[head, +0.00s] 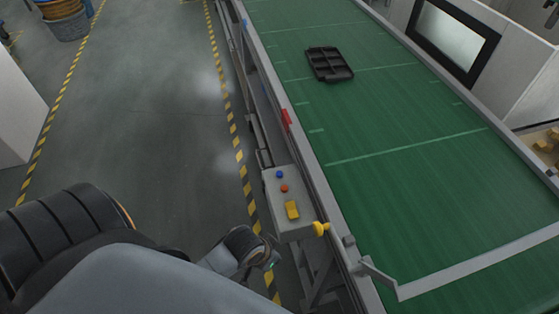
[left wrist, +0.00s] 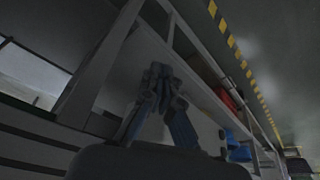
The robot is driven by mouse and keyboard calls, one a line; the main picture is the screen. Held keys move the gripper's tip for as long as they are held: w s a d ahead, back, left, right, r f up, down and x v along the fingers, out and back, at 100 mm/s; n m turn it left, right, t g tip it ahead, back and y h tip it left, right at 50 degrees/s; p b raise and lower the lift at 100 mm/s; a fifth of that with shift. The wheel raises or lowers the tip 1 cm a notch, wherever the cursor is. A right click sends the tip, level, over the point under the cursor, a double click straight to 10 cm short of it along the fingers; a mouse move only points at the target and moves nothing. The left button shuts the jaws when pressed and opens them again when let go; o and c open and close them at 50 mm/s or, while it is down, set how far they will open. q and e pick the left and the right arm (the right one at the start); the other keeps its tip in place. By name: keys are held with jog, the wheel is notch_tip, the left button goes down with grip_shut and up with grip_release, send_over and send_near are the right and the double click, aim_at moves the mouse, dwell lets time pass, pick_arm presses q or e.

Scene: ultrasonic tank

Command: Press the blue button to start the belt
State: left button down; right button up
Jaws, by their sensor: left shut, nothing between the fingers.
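The blue button (head: 280,174) is a small round button at the far end of the grey control box (head: 291,226), beside the conveyor's left side rail. A red-orange button (head: 284,188) and a yellow part (head: 292,209) sit nearer on the same box. My left gripper (head: 271,262) is low beside the near left of the box, apart from the blue button. In the left wrist view its fingers (left wrist: 160,72) are shut together and empty, with the conveyor's frame beyond. The blue button cannot be made out there. My right gripper is not in view.
A yellow knob (head: 321,228) sticks out at the box's near right corner. The green belt (head: 410,190) carries a black divided tray (head: 330,64). A red part (head: 287,117) is on the side rail. The grey floor (head: 150,120) left of the striped line is mostly clear.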

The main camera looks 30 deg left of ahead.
pick_arm(q)
jog(key=w+r, duration=0.2)
jog(key=r, duration=0.1)
jog(key=w+r+t+h+p, duration=0.1)
jog(key=w+r, duration=0.2)
jog(key=w+r+h, duration=0.1)
jog(key=w+r, duration=0.2)
jog(key=shift+a+t+p, duration=0.3)
jog(key=shift+a, duration=0.05)
jog(key=shift+n+t+h, duration=0.5)
jog(key=shift+n+h, duration=0.1)
jog(key=shift+n, duration=0.3)
jog(key=w+a+r, duration=0.2)
jog(key=w, duration=0.1)
jog(key=w+a+r, duration=0.1)
jog(key=w+a, duration=0.1)
jog(key=shift+w, duration=0.15)
jog(key=w+a+r+n+t, duration=0.1)
jog(key=w+a+r+n, duration=0.2)
jog(key=w+a+r, duration=0.3)
jog(key=shift+w+a+r+t+p, duration=0.35)
jog(key=shift+w+a+p, duration=0.15)
jog(key=shift+a, duration=0.55)
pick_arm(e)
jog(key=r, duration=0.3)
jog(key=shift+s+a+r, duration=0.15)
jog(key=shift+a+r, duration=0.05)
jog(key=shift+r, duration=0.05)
